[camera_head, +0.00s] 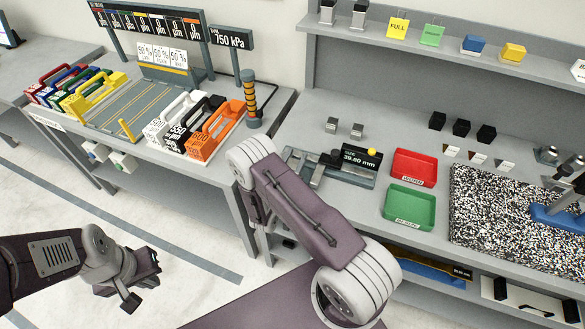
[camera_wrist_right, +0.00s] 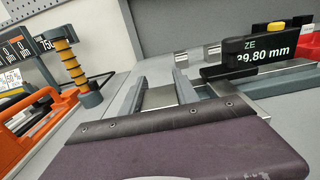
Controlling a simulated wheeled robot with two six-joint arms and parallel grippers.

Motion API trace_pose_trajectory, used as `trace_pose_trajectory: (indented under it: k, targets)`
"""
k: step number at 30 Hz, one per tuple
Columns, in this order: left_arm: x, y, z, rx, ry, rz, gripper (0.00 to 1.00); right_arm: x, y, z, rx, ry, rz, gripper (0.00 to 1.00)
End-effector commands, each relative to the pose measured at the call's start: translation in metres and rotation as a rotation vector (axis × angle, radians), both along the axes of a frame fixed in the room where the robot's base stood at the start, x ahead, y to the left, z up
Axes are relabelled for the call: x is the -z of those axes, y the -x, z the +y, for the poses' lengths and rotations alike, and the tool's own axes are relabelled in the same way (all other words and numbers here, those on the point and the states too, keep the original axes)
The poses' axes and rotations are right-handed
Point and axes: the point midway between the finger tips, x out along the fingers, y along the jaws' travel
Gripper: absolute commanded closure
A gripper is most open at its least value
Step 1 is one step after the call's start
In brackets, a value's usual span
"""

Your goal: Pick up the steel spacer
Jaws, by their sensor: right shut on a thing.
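In the right wrist view, my right gripper (camera_wrist_right: 172,95) is shut on a flat grey metal piece (camera_wrist_right: 160,98) that looks like the steel spacer. Its outline is partly hidden by the gripper, and whether it touches the bench cannot be told. In the head view my own right arm hides this gripper and the piece. The measuring gauge (camera_head: 358,157) stands beside them and reads 39.80 mm; its display also shows in the wrist view (camera_wrist_right: 264,50). My left gripper (camera_head: 140,285) is empty over the floor at the lower left, its fingers apart.
Two small shiny blocks (camera_head: 344,127) stand behind the gauge. A red tray (camera_head: 414,167) and a green tray (camera_head: 410,207) lie to its right. A striped post (camera_head: 250,98) and an orange handled weight (camera_head: 205,138) stand to the left. Bare bench (camera_head: 395,115) lies behind the trays.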

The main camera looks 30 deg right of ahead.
Motion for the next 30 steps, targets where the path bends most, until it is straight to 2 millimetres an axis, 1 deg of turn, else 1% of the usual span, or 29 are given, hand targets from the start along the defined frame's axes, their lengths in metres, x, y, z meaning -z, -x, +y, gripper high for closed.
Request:
trace_pose_trajectory:
  k: [8,11,14,19,20,23,27,30]
  targets:
    - [-0.001,0.000,0.000,0.000,0.000,0.000,1.00,-0.002,-0.001,0.000,0.000,0.001,-0.003,1.00]
    - [-0.006,0.000,0.000,0.000,0.000,0.000,1.00,-0.008,-0.001,0.000,0.000,0.001,-0.003,1.00]
    - [-0.017,0.000,0.000,0.000,0.000,0.000,1.00,-0.022,-0.001,0.000,0.000,0.001,-0.003,1.00]
    - [-0.043,0.000,0.000,0.000,0.000,0.000,1.00,-0.053,-0.001,0.000,-0.001,0.001,-0.005,1.00]
    - [-0.043,0.000,0.000,0.000,0.000,0.000,1.00,-0.053,0.002,-0.008,0.005,0.002,-0.002,1.00]
    - [-0.056,0.000,0.000,0.000,0.000,0.000,1.00,-0.065,0.009,-0.027,0.007,0.002,-0.001,1.00]
    - [-0.075,0.000,0.000,0.000,0.000,0.000,1.00,-0.085,0.018,-0.060,0.008,0.002,-0.001,1.00]
    - [-0.085,0.000,0.000,0.000,0.000,0.000,1.00,-0.097,0.025,-0.081,0.008,0.002,-0.001,1.00]
